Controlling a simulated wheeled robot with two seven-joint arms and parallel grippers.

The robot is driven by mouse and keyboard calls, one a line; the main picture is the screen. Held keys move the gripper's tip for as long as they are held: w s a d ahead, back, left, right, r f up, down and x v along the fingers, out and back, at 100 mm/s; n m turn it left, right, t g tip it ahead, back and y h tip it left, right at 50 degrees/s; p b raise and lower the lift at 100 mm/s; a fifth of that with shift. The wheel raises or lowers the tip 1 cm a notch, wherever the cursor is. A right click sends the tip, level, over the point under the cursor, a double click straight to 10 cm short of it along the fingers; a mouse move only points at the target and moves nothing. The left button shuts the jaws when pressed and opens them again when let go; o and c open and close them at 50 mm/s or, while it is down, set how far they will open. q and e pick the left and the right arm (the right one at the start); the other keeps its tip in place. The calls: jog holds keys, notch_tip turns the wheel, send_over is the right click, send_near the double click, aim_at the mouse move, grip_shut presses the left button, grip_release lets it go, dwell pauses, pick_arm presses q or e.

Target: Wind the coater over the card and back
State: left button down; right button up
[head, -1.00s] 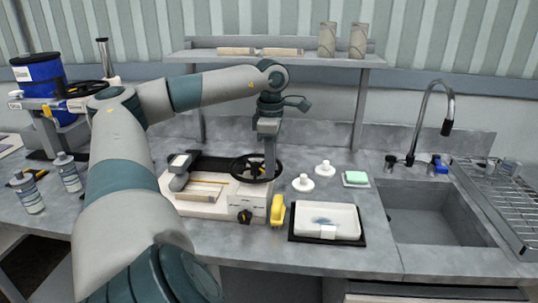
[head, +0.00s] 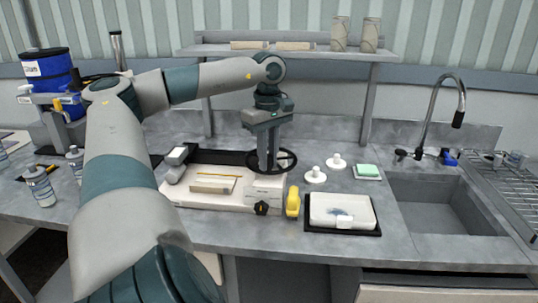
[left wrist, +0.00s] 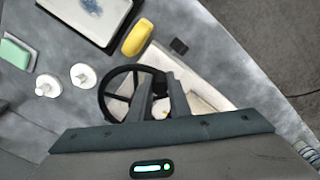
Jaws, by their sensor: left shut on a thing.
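The coater (head: 218,199) is a low white machine on the grey bench, with a black handwheel (head: 288,164) at its right end. A pale flat piece, perhaps the card (head: 213,184), lies on its bed beside a thin yellow-orange strip (head: 215,177). A grey carriage with a white top (head: 177,156) stands at the bed's left end. My left gripper (head: 268,160) points down and is shut at the left part of the handwheel. My right gripper is out of view.
Two white knobbed discs (head: 315,175) and a green sponge (head: 367,170) lie behind. The sink (head: 440,203) is at right, bottles (head: 40,187) at left.

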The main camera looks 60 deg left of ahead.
pick_arm(q)
jog(key=shift+a+r, duration=0.1)
jog(key=shift+a, duration=0.05)
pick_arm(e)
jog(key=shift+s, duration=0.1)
pick_arm(q)
jog(key=c, duration=1.6)
grip_release()
jog(key=shift+s, duration=0.1)
jog(key=shift+c, duration=0.2)
